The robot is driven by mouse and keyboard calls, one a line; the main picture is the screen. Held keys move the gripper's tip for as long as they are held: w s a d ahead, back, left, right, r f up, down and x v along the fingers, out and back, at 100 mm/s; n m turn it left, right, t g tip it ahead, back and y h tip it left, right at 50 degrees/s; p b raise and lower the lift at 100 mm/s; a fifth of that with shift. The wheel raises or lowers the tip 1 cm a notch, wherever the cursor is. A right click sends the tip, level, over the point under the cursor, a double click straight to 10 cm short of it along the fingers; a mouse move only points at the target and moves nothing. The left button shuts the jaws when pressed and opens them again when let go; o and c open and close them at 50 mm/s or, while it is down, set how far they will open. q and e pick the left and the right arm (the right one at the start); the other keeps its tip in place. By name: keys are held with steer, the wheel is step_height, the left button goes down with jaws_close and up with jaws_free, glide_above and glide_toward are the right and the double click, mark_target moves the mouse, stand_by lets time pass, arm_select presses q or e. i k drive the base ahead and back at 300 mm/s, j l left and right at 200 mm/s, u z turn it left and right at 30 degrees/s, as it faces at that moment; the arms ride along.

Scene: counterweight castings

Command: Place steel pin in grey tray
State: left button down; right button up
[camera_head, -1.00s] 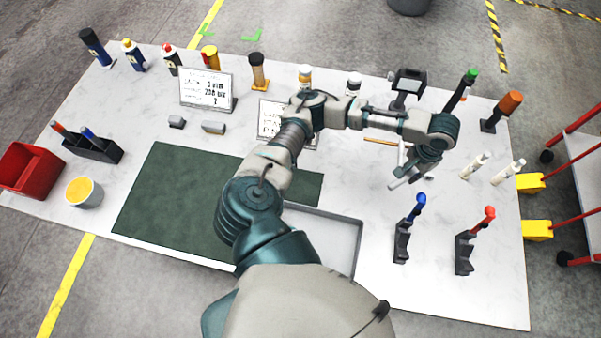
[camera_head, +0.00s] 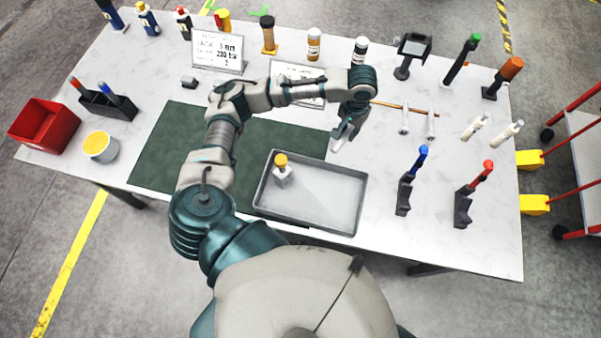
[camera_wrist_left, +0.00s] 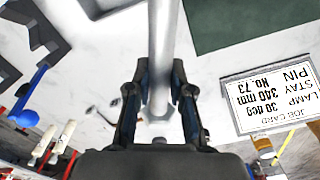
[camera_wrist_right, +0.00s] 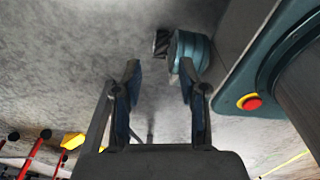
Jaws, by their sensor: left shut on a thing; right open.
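My left gripper (camera_head: 347,130) is shut on a steel pin (camera_wrist_left: 164,50). In the left wrist view the pin is a smooth grey rod with a wider end between the fingers. In the head view the held pin (camera_head: 341,143) shows only in small part, above the table just beyond the tray's back right edge. The grey tray (camera_head: 338,229) is a shallow rectangular pan at the table's front. My right gripper (camera_wrist_right: 157,90) is open and empty in the right wrist view, over the floor.
Two similar pins (camera_head: 405,121) lie behind right of the tray. A dark green mat (camera_head: 170,150) lies left of it. Blue-handled (camera_head: 406,190) and red-handled (camera_head: 465,203) tools stand in holders at the right. The tray's right part is clear.

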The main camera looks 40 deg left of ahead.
mark_target(312, 194)
steer(key=k+z, duration=0.15)
steer(key=z, duration=0.25)
steer(key=k+z, duration=0.15)
steer(key=z, duration=0.3)
steer(key=k+j+z, duration=0.1)
steer(key=z, duration=0.25)
steer(key=k+z, duration=0.2)
steer(key=z, duration=0.15)
steer(key=k+z, duration=0.15)
steer(key=z, duration=0.2)
steer(key=k+j+u, duration=0.25)
steer(key=k+u, duration=0.3)
steer(key=u, duration=0.15)
steer(key=k+j+u, duration=0.1)
steer(key=u, duration=0.15)
